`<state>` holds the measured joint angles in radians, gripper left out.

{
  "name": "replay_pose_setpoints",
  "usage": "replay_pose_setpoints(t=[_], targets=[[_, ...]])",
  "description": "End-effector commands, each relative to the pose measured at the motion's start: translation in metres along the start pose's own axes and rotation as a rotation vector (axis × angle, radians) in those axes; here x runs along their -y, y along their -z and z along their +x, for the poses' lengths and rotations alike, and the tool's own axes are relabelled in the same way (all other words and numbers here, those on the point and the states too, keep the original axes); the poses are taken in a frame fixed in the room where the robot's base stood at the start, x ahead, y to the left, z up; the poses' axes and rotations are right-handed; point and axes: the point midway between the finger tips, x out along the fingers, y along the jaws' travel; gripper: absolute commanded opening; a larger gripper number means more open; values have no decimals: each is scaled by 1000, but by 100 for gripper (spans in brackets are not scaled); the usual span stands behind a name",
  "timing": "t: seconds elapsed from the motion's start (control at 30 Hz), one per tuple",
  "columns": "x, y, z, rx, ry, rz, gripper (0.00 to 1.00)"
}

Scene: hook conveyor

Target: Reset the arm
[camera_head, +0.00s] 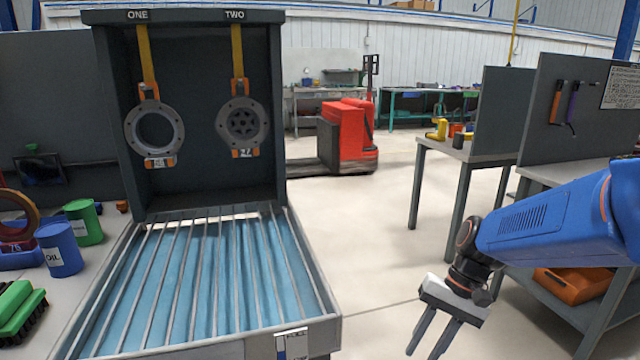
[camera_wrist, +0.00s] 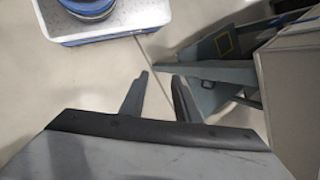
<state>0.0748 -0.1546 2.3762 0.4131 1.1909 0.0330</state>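My gripper (camera_head: 436,337) hangs at the end of my blue arm in the lower right of the head view, over the open floor to the right of the tray. Its two fingers point down and a little left. They stand apart with a gap between them, and nothing shows between them. In the wrist view the two dark fingers (camera_wrist: 157,98) also stand apart over bare floor. My gripper touches nothing that I can see.
A slatted blue tray (camera_head: 325,325) fronts a dark cabinet (camera_head: 185,17) with two hanging metal rings, under ONE (camera_head: 133,130) and TWO (camera_head: 224,125). Blue (camera_head: 60,252) and green (camera_head: 87,225) cans stand left. Workbenches (camera_head: 455,150) stand right; a red cart (camera_head: 350,135) is behind.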

Motion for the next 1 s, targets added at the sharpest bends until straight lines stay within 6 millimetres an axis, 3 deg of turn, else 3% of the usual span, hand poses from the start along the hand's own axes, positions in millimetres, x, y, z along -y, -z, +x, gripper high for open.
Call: replay_pose_setpoints(t=[0.6,1.0], targets=[[-46,-68,-50,-419,-194,-258,29],[-70,-97,-73,-641,-289,-376,29]])
